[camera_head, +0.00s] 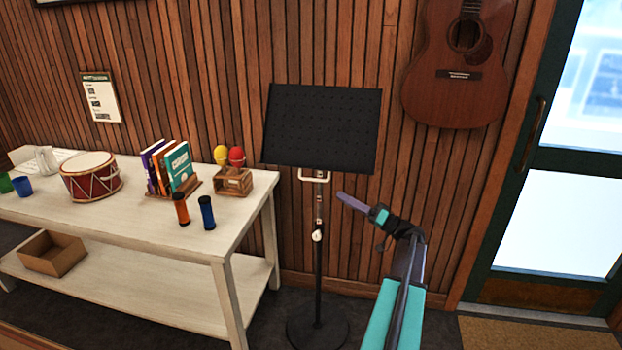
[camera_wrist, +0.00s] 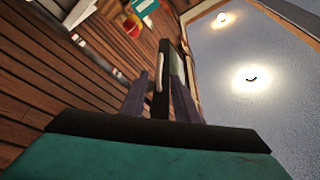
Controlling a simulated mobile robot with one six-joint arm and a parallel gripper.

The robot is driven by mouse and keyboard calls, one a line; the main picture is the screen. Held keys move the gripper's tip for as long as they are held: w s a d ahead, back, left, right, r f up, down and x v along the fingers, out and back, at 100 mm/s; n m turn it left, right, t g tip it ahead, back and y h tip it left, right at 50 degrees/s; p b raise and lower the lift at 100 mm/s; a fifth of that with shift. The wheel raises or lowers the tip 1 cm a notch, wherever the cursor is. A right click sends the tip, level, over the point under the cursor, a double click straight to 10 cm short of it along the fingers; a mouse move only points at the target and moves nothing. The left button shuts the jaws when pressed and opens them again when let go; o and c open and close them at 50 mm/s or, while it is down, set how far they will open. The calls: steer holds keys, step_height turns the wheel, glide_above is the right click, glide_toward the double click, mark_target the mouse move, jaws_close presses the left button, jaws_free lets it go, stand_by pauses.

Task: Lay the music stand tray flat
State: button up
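The music stand's black perforated tray (camera_head: 322,128) is steeply tilted, close to upright, with its face towards the head camera. A pale looped handle (camera_head: 314,177) sits just under its lower edge, on top of a slim post (camera_head: 319,255). My gripper (camera_head: 341,195) is to the right of the post, a little below the tray, pointing left. In the wrist view my gripper (camera_wrist: 158,80) has its two fingers apart. The handle (camera_wrist: 159,68) and the tray's dark edge (camera_wrist: 163,102) appear between them in line of sight. I see no contact; the exact depth gap is unclear.
A white table (camera_head: 235,215) on the left holds a drum (camera_head: 91,177), books (camera_head: 165,167), shakers (camera_head: 206,212) and maracas (camera_head: 237,156). A guitar (camera_head: 460,85) hangs on the slatted wall. A glazed door (camera_head: 560,200) is at the right.

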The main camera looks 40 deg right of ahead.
mark_target(311, 179)
steer(key=shift+r, duration=0.1)
stand_by(0.3)
steer(key=p+x, duration=0.4)
steer(key=x, duration=0.9)
steer(key=shift+w+a+r, duration=0.1)
steer(key=shift+w, duration=0.25)
steer(key=shift+c, duration=0.3)
jaws_close()
